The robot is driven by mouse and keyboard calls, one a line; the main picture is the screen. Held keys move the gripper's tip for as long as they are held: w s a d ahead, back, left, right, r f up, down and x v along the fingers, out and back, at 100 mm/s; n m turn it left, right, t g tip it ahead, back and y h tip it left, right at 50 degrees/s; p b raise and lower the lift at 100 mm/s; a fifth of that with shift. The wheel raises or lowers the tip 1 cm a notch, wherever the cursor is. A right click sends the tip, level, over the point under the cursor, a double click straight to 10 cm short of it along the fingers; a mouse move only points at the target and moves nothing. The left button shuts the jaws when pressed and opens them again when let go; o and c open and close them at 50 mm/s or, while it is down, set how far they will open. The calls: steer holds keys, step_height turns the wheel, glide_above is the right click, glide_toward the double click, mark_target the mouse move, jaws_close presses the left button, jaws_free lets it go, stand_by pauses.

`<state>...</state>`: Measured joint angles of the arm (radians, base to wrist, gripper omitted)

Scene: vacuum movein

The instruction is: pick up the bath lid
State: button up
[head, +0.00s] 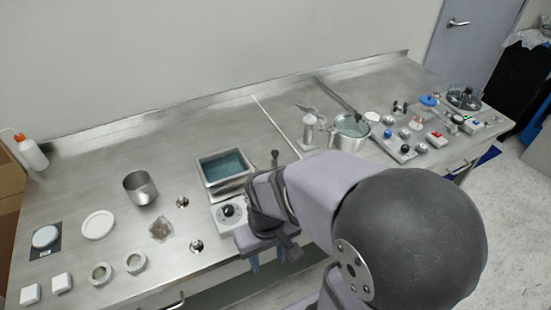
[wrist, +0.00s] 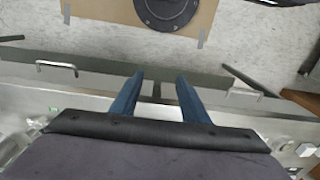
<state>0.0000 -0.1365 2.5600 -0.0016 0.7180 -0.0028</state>
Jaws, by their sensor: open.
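The water bath (head: 205,184) is an open rectangular steel tank with teal liquid, on the counter left of my arm. A control box with a black dial (head: 229,210) sits at its front. I cannot make out a lid for certain; a flat white round disc (head: 97,224) lies on the counter at the left, and my arm hides part of the counter right of the bath. My gripper (head: 272,260) is open and empty by the counter's front edge, right of the dial. In the wrist view its two blue fingers (wrist: 160,79) stand apart with nothing between them.
A steel beaker (head: 140,188), a white squeeze bottle (head: 31,152) and small white blocks (head: 61,283) stand left. A steel pot (head: 351,132) and a tray of small parts (head: 405,146) stand right. The wrist view shows drawer handles (wrist: 57,67) and a taped brown board (wrist: 120,12).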

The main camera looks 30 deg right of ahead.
steer(key=w+d+t, duration=0.1)
steer(key=w+d, duration=0.1)
steer(key=w, duration=0.2)
steer(key=w+d+m+t, duration=0.1)
steer(key=w+d+t, duration=0.1)
steer(key=w, duration=0.2)
steer(key=w+d+r+t+h, duration=0.1)
steer(key=w+d, duration=0.1)
steer(key=w, duration=0.3)
steer(key=shift+w, duration=0.1)
steer(key=w+d+r+m+t, duration=0.1)
steer(key=w+d+r+t, duration=0.3)
steer(key=w, duration=0.4)
steer(key=t+h+b, duration=0.1)
steer(key=t+b, duration=0.3)
steer(key=b, duration=0.1)
glide_toward(275, 152)
steer(key=shift+s+f, duration=0.1)
steer(key=shift+f, duration=0.8)
steer(key=shift+d+f+n+t+b, duration=0.1)
steer(key=shift+d+n+t+b, duration=0.2)
steer(key=shift+t, duration=0.4)
steer(key=shift+w, duration=0.25)
steer(key=shift+p+x, duration=1.05)
steer(key=shift+x, duration=2.5)
steer(key=shift+w+a+r, duration=0.1)
steer(key=shift+a+r, duration=0.05)
steer(key=shift+r, duration=0.05)
